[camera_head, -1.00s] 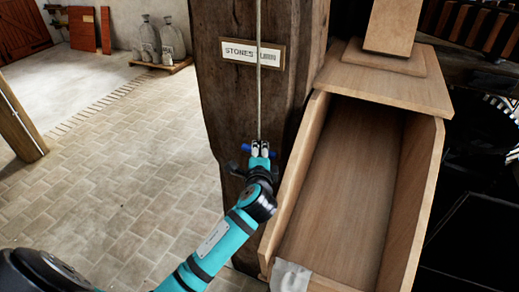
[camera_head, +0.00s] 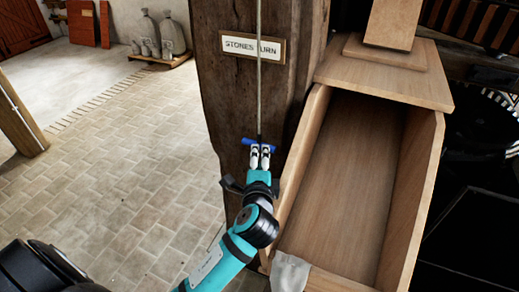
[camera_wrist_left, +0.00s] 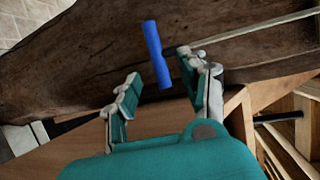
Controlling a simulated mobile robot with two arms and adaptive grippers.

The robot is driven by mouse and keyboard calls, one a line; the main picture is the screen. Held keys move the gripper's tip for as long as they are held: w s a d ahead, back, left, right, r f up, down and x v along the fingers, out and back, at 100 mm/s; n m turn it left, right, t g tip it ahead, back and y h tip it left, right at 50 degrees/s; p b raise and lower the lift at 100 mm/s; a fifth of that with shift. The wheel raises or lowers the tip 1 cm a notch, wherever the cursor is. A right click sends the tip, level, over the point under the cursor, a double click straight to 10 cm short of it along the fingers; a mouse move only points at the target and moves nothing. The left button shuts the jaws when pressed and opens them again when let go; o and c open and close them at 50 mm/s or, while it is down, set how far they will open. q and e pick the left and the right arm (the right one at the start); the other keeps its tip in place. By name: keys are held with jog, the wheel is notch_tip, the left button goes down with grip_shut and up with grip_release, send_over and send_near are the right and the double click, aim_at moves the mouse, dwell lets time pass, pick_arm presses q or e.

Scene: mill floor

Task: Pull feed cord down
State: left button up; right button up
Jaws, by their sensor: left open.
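The feed cord (camera_head: 259,85) hangs straight down in front of a dark wooden post in the head view. A blue crossbar handle (camera_head: 273,147) is at its lower end. My left gripper (camera_head: 260,153) is open just below the handle, its fingertips close to it. In the left wrist view the blue handle (camera_wrist_left: 157,55) lies ahead of the spread fingers (camera_wrist_left: 175,85), nearer the right finger, and the pale cord (camera_wrist_left: 255,32) runs off to the right. I cannot tell whether a finger touches the handle. My right gripper is not in view.
A sign (camera_head: 253,46) is fixed to the post (camera_head: 220,90) behind the cord. An open wooden chute (camera_head: 340,190) stands close on the right, with a grey cloth (camera_head: 290,272) at its lower edge. The paved floor (camera_head: 120,160) on the left is clear.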

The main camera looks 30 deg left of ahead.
pick_arm(q)
jog(key=v, duration=0.4)
dwell(0.4)
